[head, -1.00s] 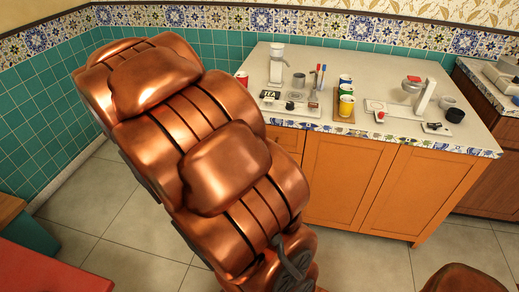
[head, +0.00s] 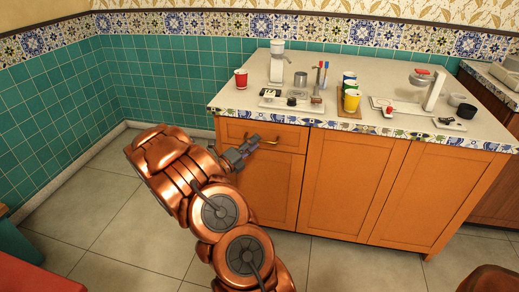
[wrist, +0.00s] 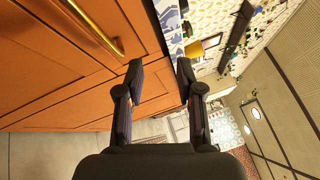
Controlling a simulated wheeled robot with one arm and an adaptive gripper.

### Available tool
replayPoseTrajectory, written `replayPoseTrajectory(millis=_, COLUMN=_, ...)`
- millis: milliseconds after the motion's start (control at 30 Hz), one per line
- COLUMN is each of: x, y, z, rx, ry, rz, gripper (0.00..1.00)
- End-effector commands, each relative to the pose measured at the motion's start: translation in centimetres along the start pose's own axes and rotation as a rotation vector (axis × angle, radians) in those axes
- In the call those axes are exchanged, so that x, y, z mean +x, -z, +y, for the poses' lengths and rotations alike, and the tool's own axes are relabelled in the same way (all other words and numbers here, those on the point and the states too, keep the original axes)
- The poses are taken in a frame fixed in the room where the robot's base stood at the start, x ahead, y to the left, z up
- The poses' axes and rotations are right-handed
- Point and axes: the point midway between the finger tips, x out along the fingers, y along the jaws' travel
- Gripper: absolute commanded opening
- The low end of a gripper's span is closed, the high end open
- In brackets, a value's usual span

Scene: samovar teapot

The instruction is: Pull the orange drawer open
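The orange drawer (head: 293,136) is at the top left of the orange cabinet's front, under the counter edge, and looks shut. Its brass bar handle (head: 270,142) shows to the right of my gripper (head: 250,146). In the wrist view the handle (wrist: 95,30) crosses the orange drawer front (wrist: 138,18) at the upper left. My gripper (wrist: 159,68) is open there, with its two fingers well apart and nothing between them. The handle lies left of both fingers, outside the gap. In the head view my gripper hides the drawer's left part; contact cannot be told.
The counter (head: 235,97) bears a red cup (head: 241,78), a grey-white dispenser (head: 277,62), a yellow cup (head: 352,100) and other small things set back from the edge. Cabinet doors (head: 350,185) lie below and to the right. Floor (head: 110,220) on the left is free.

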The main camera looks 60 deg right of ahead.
Motion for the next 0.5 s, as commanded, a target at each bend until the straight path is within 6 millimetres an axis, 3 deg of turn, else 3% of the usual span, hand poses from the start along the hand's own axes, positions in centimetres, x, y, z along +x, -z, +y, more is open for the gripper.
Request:
replayPoseTrajectory(millis=33, x=0.0, y=0.0, z=2.4, rx=-0.054, ry=-0.004, rz=-0.029, gripper=0.37)
replayPoseTrajectory(millis=200, x=-0.1, y=-1.1, z=6.3, rx=-0.176, ry=-0.01, rz=-0.111, gripper=0.37)
replayPoseTrajectory(millis=367, x=-0.1, y=-1.5, z=7.7, rx=-0.22, ry=-0.013, rz=-0.141, gripper=0.37)
replayPoseTrajectory(millis=500, x=1.1, y=-1.7, z=7.7, rx=-0.222, ry=-0.013, rz=-0.141, gripper=0.37)
